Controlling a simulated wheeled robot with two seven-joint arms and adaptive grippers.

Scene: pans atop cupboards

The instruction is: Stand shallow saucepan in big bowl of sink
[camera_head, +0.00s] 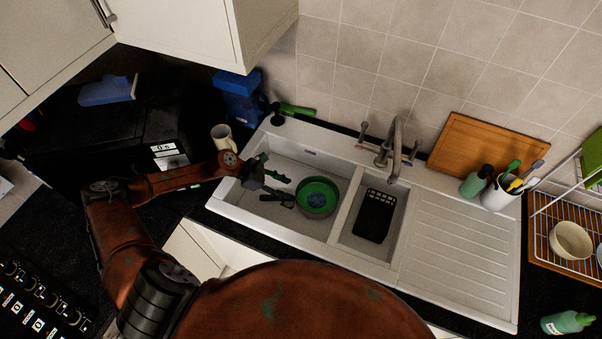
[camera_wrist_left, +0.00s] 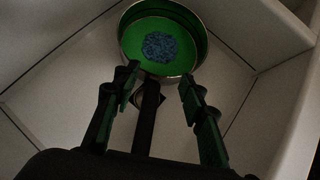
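The shallow saucepan (camera_head: 317,196) has a green inside with a blue patterned centre and a dark handle. It stands in the big left bowl of the sink (camera_head: 331,226), and it shows at the top of the left wrist view (camera_wrist_left: 160,45). My left gripper (camera_head: 281,187) is over this bowl, just left of the pan. In the left wrist view its fingers stand apart, with the handle (camera_wrist_left: 150,115) between them and a gap on the right side. Whether the left finger touches the handle is unclear. My right gripper is out of view.
The small bowl holds a black slotted thing (camera_head: 374,215). The tap (camera_head: 394,152) rises behind the bowls. A cutting board (camera_head: 476,146) and utensil pot (camera_head: 497,196) stand at the back right. A mug (camera_head: 222,137) is left of the sink. The drainboard (camera_head: 459,247) is clear.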

